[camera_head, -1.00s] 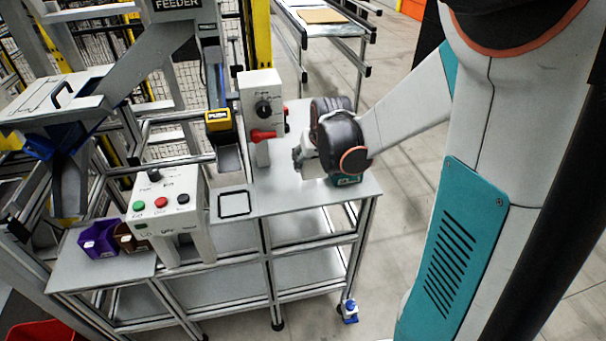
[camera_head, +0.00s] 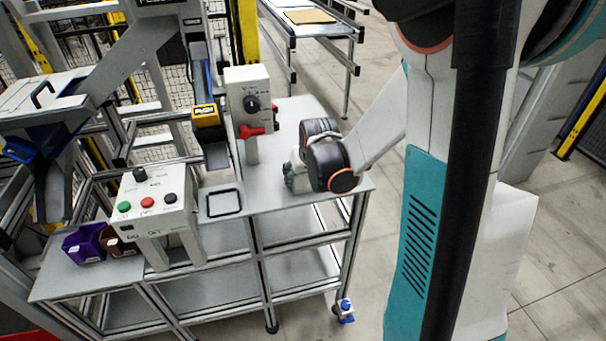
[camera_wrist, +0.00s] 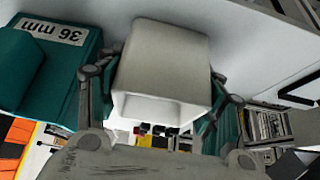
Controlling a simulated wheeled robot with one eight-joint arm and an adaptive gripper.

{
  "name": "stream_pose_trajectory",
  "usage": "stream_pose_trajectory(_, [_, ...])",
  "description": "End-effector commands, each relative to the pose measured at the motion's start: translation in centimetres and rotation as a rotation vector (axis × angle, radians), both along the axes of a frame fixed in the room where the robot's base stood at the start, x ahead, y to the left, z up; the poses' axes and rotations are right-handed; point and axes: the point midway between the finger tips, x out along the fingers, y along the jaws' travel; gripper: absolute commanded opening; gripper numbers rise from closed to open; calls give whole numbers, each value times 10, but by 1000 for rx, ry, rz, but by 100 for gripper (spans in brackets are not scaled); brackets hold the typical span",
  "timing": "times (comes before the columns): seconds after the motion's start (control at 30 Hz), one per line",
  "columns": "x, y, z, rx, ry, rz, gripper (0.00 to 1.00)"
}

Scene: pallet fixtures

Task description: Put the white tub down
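The white tub (camera_wrist: 165,60) fills the middle of the wrist view, with its pale open side toward the bottom of the picture. My gripper (camera_wrist: 163,88) has a finger on each side of it, and both fingers appear to press on its walls. In the head view my gripper (camera_head: 296,174) is low over the right part of the grey table (camera_head: 285,130). Whether the tub touches the tabletop cannot be told.
A teal box marked 36 mm (camera_wrist: 45,75) is close left of the tub in the wrist view. A switch post (camera_head: 250,105) and a button box (camera_head: 155,205) stand left of my gripper. A black square outline (camera_head: 224,202) marks the table's front.

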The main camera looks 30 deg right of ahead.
Motion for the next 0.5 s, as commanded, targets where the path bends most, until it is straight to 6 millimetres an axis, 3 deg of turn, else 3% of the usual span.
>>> stream_pose_trajectory(0.5, [-2, 0, 7, 0, 0, 0, 70])
